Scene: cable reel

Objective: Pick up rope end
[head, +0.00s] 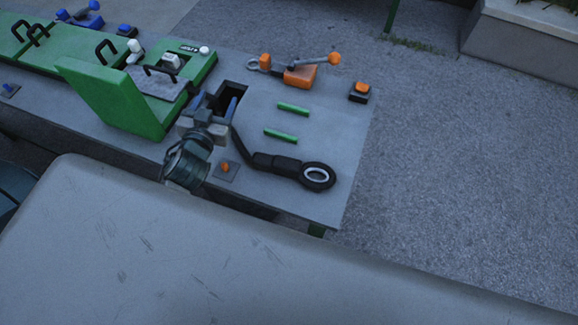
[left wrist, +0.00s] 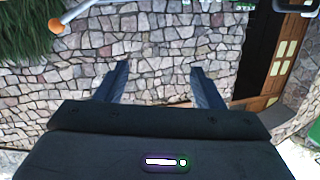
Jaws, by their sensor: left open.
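A black cord-like piece (head: 266,160) lies on the grey table (head: 345,130) and leads to a black ring with a pale inner rim (head: 318,176) near the table's front right. Its other end runs up beside my left gripper; I cannot tell which part is the rope end. My left gripper (head: 214,102) is open, above the table at a dark rectangular opening (head: 232,92), left of the ring. In the left wrist view its two fingers (left wrist: 158,74) are apart, with nothing visible between them. My right gripper is not in view.
An open green box (head: 120,98) stands close left of my left gripper. An orange lever (head: 300,72), two green bars (head: 293,108) and an orange button (head: 360,91) are on the table. A small orange knob (head: 225,167) sits in front. Paved ground lies right.

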